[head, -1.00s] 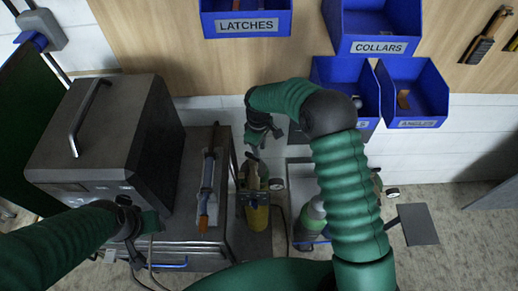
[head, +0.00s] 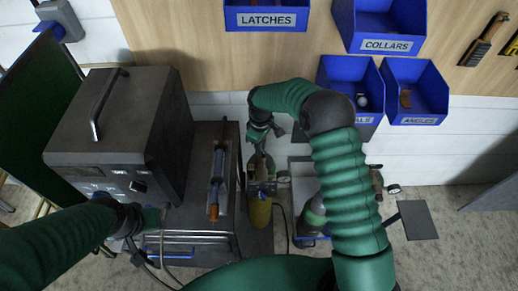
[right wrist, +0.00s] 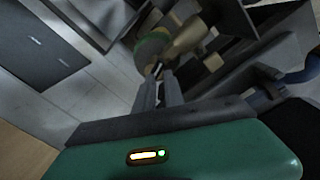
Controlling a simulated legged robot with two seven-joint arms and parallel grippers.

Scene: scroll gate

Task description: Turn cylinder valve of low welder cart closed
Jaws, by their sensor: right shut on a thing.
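The low welder cart (head: 235,242) carries a grey welder box (head: 118,120) and a yellow gas cylinder (head: 259,212). My right gripper (head: 260,158) reaches down at the top of this cylinder, where the valve is. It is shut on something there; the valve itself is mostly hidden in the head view. In the right wrist view its narrow fingers (right wrist: 157,82) are close together, and a blurred green round part (right wrist: 152,48) shows just beyond the tips, beside a tan body (right wrist: 186,40). My left gripper (head: 150,220) is by the welder's front lower edge; its jaws are unclear.
A small gauge (head: 284,177) sits right of the yellow cylinder's top. A second, grey-green cylinder (head: 312,215) stands to the right, partly behind my arm. A torch-like tool (head: 216,180) lies on the cart. Blue bins (head: 415,92) hang on the wall behind.

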